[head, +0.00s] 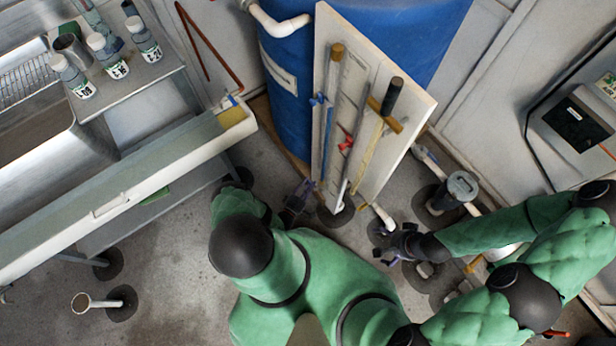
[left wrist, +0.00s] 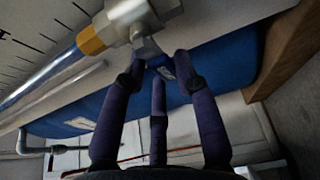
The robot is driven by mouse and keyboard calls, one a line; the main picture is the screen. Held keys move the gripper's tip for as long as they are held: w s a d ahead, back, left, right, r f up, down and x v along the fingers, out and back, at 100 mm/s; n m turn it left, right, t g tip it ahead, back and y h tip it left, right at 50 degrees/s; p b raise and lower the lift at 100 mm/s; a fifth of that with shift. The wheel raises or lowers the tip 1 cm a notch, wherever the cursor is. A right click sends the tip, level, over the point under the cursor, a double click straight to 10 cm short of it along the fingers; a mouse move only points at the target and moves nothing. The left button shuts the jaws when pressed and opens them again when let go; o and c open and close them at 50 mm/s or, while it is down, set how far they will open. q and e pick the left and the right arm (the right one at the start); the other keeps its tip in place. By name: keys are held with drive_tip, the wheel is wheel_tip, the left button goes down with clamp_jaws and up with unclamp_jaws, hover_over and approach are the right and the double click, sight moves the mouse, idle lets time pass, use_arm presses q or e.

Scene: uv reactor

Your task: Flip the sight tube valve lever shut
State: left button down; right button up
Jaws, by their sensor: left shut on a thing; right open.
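The upright white panel (head: 400,130) carries a scale and several tubes. The sight tube (head: 328,145) runs down its left part. In the left wrist view the tube (left wrist: 45,82) ends in a brass-coloured nut (left wrist: 92,40) and a metal valve body (left wrist: 128,20). A short metal stub (left wrist: 146,47), which looks like the lever, points toward my fingers. My left gripper (head: 298,196) is at the panel's lower left; its fingers (left wrist: 161,62) close around the stub's end, and the exact contact is hard to see. My right gripper (head: 390,246) is open and empty, low to the right of the panel.
A blue tank (head: 285,100) stands behind the panel. A pump-like fitting (head: 460,188) and white pipes stand near my right arm. The grey floor at lower left is mostly open.

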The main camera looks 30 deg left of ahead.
use_arm(q)
drive_tip(key=shift+d, duration=0.1)
idle(0.3)
drive_tip(key=c, duration=0.9)
unclamp_jaws()
drive_tip(key=shift+c, duration=0.2)
